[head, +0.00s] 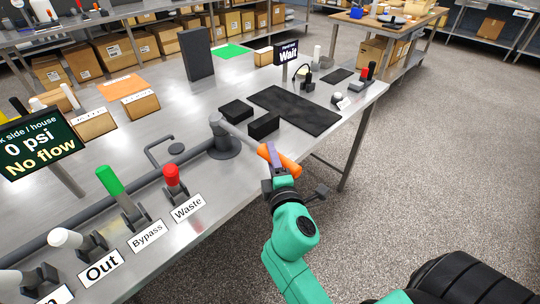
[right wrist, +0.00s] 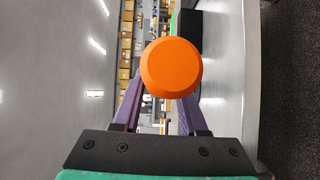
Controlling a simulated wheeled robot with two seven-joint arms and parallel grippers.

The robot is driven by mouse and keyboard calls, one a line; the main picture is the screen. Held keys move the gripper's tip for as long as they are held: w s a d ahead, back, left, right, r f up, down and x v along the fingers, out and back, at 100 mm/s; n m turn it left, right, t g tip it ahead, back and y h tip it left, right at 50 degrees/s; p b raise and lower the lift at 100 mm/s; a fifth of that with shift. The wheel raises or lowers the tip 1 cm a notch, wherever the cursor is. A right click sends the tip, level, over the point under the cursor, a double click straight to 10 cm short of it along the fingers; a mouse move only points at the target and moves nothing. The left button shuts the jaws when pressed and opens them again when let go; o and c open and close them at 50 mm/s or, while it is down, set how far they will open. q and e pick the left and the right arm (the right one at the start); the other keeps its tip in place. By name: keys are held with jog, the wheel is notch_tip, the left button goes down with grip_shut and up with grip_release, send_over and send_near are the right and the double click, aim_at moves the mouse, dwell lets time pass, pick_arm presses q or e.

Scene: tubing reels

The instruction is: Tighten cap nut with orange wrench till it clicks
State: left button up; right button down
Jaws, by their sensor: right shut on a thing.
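My right gripper (head: 273,160) reaches in at the table's front edge, its purple fingers shut on the orange handle (head: 287,162) of the wrench. In the right wrist view the round orange handle end (right wrist: 171,67) sits between the two purple fingers. The wrench's grey shaft (head: 239,134) runs up and left from the handle to a grey fitting (head: 222,146) on the pipe. The cap nut cannot be made out clearly there. My left gripper is not in view.
A grey pipe runs along the table front, with green (head: 109,180), red (head: 172,174) and white (head: 60,238) valve handles. A screen (head: 41,145) reads "0 psi, No flow"; a small sign (head: 287,54) reads "Wait". A black mat (head: 297,108) lies behind the wrench. Free floor lies right.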

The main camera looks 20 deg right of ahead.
jog(key=shift+d+f, duration=0.1)
jog(key=shift+f, duration=0.05)
notch_tip(320, 180, up, 3)
jog(key=p, duration=0.3)
jog(key=shift+w, duration=0.1)
notch_tip(320, 180, up, 4)
jog(key=p, duration=0.3)
jog(key=shift+p, duration=0.4)
